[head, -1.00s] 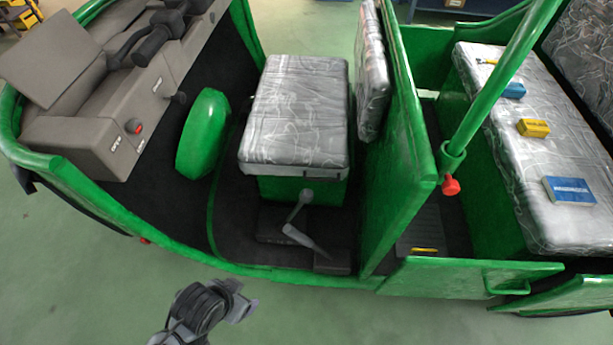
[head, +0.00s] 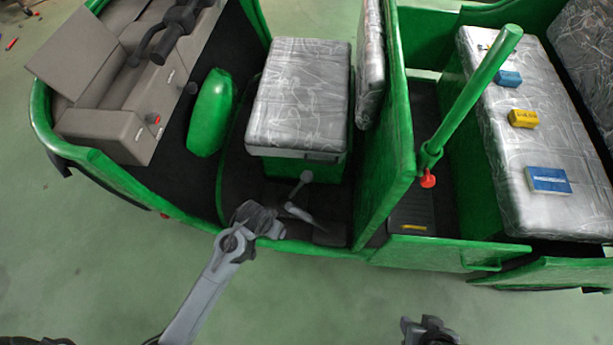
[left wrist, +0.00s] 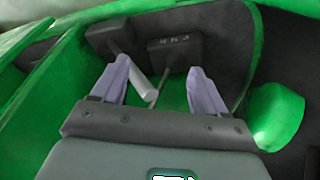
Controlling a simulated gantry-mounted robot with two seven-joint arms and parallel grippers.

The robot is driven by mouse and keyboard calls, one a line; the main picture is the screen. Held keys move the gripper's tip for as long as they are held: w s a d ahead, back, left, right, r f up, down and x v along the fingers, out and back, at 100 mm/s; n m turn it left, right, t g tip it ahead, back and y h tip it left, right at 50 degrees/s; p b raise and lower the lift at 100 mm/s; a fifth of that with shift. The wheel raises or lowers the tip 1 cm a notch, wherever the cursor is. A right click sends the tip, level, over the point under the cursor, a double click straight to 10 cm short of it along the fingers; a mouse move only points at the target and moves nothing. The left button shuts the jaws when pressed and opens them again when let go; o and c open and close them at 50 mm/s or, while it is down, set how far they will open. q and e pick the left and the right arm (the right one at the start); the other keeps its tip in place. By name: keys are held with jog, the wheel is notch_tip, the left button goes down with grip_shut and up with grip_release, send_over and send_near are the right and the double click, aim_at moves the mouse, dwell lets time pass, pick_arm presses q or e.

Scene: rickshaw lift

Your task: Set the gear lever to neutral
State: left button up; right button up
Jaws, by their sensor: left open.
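The gear lever (head: 301,185) is a thin grey lever with a round knob, rising from the floor near the front seat. In the left wrist view its base is a dark box marked F N R (left wrist: 175,50), and the thin lever (left wrist: 158,87) leans from it. My left gripper (head: 272,227) is at the vehicle's near sill, just left of the lever. Its two pale fingers (left wrist: 153,88) are open and apart. The lever shows between them in that view; its knob end is hidden by the gripper body. My right gripper (head: 430,328) is partly visible at the bottom edge; its jaws are unclear.
A second, thicker lever (left wrist: 140,84) on another dark box (left wrist: 110,36) stands close beside the gear lever. The front seat (head: 299,98), green partition (head: 388,170) and rounded green hump (head: 210,112) surround the spot. Small boxes lie on the rear seat (head: 560,195).

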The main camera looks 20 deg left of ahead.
pick_arm(q)
jog(key=shift+t, duration=0.3)
jog(key=w, duration=0.3)
jog(key=w+d, duration=0.1)
jog(key=w, duration=0.2)
jog(key=w+b, duration=0.1)
jog(key=w, duration=0.2)
jog(key=shift+w+d+r, duration=0.2)
jog(key=shift+w+r, duration=0.2)
jog(key=t, duration=0.1)
send_near(306, 174)
jog(key=f, duration=0.1)
jog(key=shift+h, duration=0.3)
jog(key=b+x, duration=0.5)
jog(key=x, duration=0.5)
jog(key=shift+w+a+f+b, duration=0.15)
jog(key=shift+b, duration=0.15)
